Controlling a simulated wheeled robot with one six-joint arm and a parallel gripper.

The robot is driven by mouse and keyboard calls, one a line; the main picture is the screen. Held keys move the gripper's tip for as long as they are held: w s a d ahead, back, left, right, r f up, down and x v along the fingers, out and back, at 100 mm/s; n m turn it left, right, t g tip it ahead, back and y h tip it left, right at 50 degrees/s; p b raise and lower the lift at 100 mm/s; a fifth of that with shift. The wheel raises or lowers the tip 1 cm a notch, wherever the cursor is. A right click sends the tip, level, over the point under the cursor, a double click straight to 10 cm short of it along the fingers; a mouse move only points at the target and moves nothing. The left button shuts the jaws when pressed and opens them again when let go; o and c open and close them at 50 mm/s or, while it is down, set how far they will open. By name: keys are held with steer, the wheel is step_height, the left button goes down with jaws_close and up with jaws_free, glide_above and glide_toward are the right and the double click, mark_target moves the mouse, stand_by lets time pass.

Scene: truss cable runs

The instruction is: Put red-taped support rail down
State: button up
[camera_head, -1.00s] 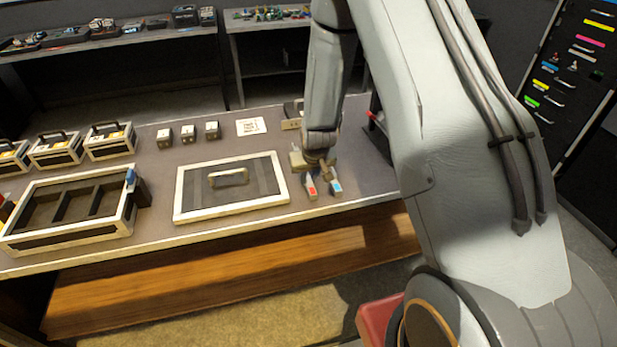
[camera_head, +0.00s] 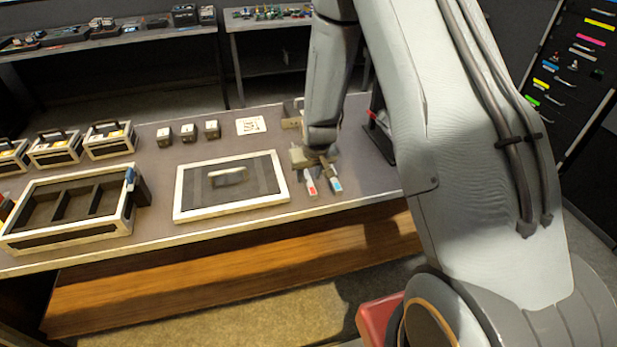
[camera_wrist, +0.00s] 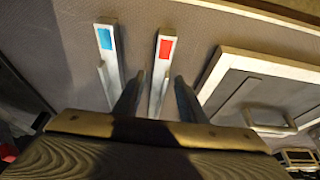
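The red-taped support rail (camera_wrist: 161,71) is a pale narrow strip with a red patch near one end. It lies on the grey worktop and also shows in the head view (camera_head: 310,187). The blue-taped rail (camera_wrist: 109,62) lies beside it, apart from it; it also shows in the head view (camera_head: 335,184). My gripper (camera_wrist: 158,80) is open above the red-taped rail, one finger to each side with gaps visible. The near end of the rail is hidden by my gripper. In the head view, my gripper is partly hidden by the wrist.
A white-framed dark panel with a handle (camera_head: 184,210) lies left of the rails. A compartmented tray (camera_head: 80,234) stands farther left. Several small blocks and a printed white card (camera_head: 251,126) sit behind. The worktop's front edge runs close to the rails.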

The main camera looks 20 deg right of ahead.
steer(key=p+v, duration=0.2)
steer(key=v, duration=0.9)
steer(key=s+r+g, duration=0.1)
steer(key=s+r, duration=0.5)
steer(key=s, duration=0.4)
steer(key=s+r+g, duration=0.1)
steer(key=s+r, duration=0.5)
steer(key=s, duration=0.4)
steer(key=shift+s+g, duration=0.25)
steer(key=shift+g, duration=0.05)
steer(key=shift+r, duration=0.1)
